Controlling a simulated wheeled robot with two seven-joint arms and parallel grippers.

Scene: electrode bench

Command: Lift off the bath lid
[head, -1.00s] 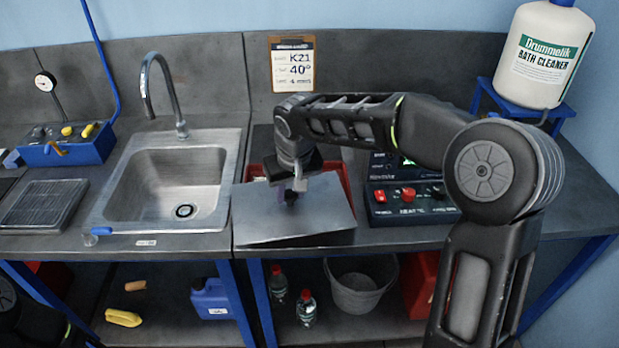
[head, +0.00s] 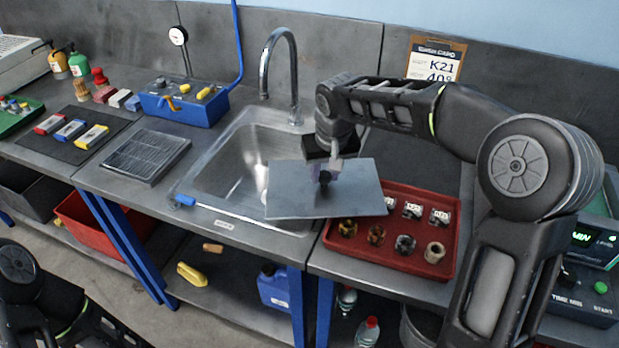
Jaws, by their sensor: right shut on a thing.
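The bath lid (head: 350,196) is a flat grey metal plate with a dark knob in its middle. My right gripper (head: 327,172) is shut on that knob and holds the lid above the bench. The lid hangs over the right part of the sink and the left end of the red tray. The red tray (head: 425,273) shows several small cylindrical pieces and white-labelled pieces; its left end is hidden behind the lid. My left arm shows at the lower left, but its gripper is out of view.
The sink (head: 235,165) with its tall tap (head: 290,60) lies to the left. A black heater unit (head: 583,287) is at the right edge.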

